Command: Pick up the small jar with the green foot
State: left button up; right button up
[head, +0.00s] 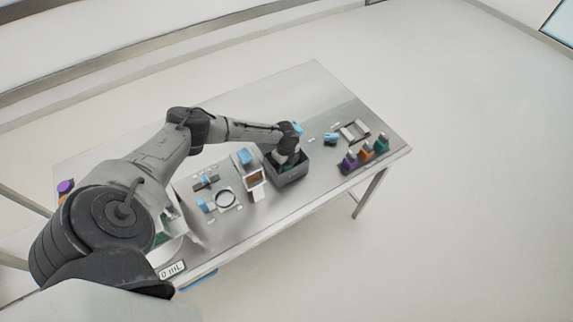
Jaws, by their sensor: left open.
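My left arm reaches in from the left, across the table. My left gripper (288,160) points down into the dark grey bin (292,180), and its fingertips are mostly hidden by the arm and the bin wall. It is open. A little dark green shows inside the bin by the gripper, too small to tell what it is. A small item with a green lower part (381,145) stands at the right end of the table, in a row with an orange one (366,153) and a purple one (349,162). My right gripper is not in view.
On the metal table (318,85), a white device with a blue top (245,157) stands left of the bin. A ring (226,199), a light frame (354,131) and a blue item (330,138) lie on the top. The table's far side is clear.

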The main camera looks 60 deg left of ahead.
pick_arm(q)
jog(key=shift+c, duration=0.2)
jog(key=c, duration=1)
